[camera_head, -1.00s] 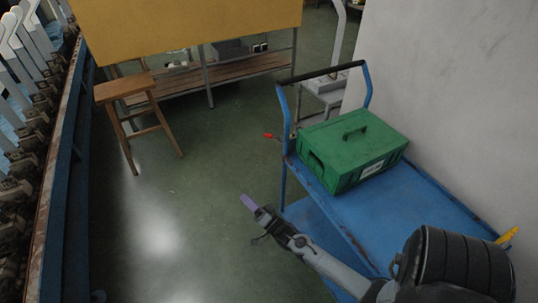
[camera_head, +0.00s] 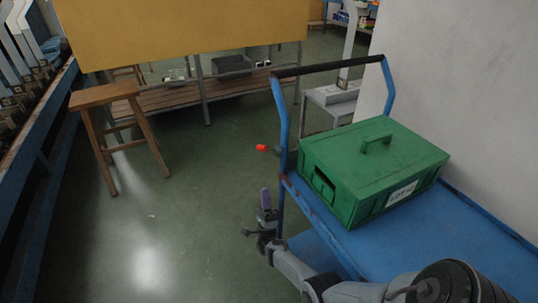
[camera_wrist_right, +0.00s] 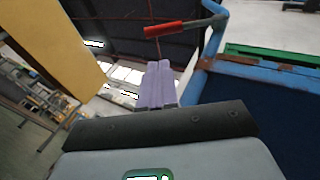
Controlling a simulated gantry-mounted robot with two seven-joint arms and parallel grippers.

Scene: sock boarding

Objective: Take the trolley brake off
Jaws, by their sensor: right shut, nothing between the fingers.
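The blue trolley (camera_head: 352,238) stands at the right with a dark push handle (camera_head: 328,66) at its far end. A small lever with a red grip (camera_head: 262,148), which looks like the brake, sticks out to the left of the handle's left post. It also shows in the right wrist view as a red grip (camera_wrist_right: 178,28) on a thin rod above my fingers. My right gripper (camera_head: 265,200) is shut and empty, its purple fingertips pointing up, below the red grip and apart from it. The purple fingers show in the wrist view (camera_wrist_right: 157,86). My left gripper is out of view.
A green lidded crate (camera_head: 372,165) sits on the trolley's top deck. A pale wall (camera_head: 470,100) borders the trolley's right side. The green floor left of the trolley is clear.

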